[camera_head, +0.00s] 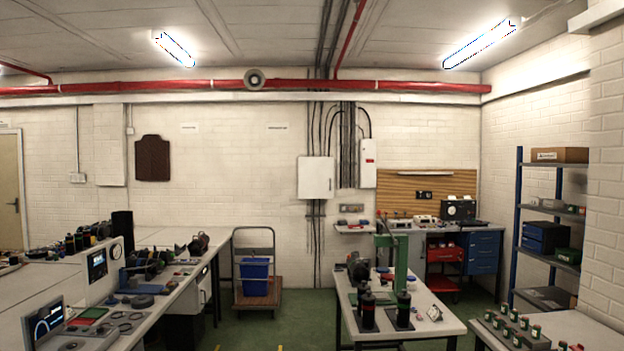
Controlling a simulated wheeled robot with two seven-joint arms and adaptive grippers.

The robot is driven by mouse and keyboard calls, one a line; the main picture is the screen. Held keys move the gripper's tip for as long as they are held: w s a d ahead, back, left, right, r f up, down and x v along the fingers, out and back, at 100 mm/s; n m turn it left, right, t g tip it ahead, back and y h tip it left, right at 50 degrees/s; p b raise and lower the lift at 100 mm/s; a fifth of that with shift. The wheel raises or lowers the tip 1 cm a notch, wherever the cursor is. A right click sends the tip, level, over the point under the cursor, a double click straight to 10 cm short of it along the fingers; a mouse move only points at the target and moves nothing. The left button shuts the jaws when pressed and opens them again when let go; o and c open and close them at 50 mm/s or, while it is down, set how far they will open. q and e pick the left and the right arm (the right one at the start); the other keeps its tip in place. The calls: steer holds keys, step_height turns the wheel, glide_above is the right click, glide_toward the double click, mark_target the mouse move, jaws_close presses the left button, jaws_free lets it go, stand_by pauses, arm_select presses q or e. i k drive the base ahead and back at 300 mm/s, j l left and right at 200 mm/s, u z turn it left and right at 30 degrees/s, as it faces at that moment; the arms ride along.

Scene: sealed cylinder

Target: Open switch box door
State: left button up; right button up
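A white, nearly square wall box (316,177) hangs on the back wall with cables below it; its front looks closed. A narrower white box (368,163) with a small red mark hangs to its right, under several black cables. I cannot tell from the picture which of them is the switch box. Neither of my grippers shows in this view.
A white table (440,310) with dark cylinders (366,306) and a green stand (400,255) stands in front of the wall boxes. A trolley (265,298) with a blue bin (254,276) is left of it. Cluttered benches fill the left. Green floor (306,310) is free between.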

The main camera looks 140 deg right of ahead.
mark_target(315, 174)
steer(key=z, duration=4.35)
steer(key=i+z, duration=0.2)
steer(key=i+u, duration=0.4)
steer(key=i, duration=3.35)
steer(key=i+z, duration=0.1)
steer(key=i, duration=0.9)
steer(key=i+j+z, duration=0.15)
steer(key=i, duration=0.85)
steer(key=i+l+z, duration=0.1)
steer(key=i+z, duration=0.15)
steer(key=i, duration=0.25)
steer(key=i+z, duration=0.3)
steer(key=i, duration=0.25)
steer(key=i+j+z, duration=0.1)
steer(key=i+z, duration=0.15)
steer(key=i, duration=0.25)
steer(key=i+j+z, duration=0.25)
steer(key=i, duration=0.25)
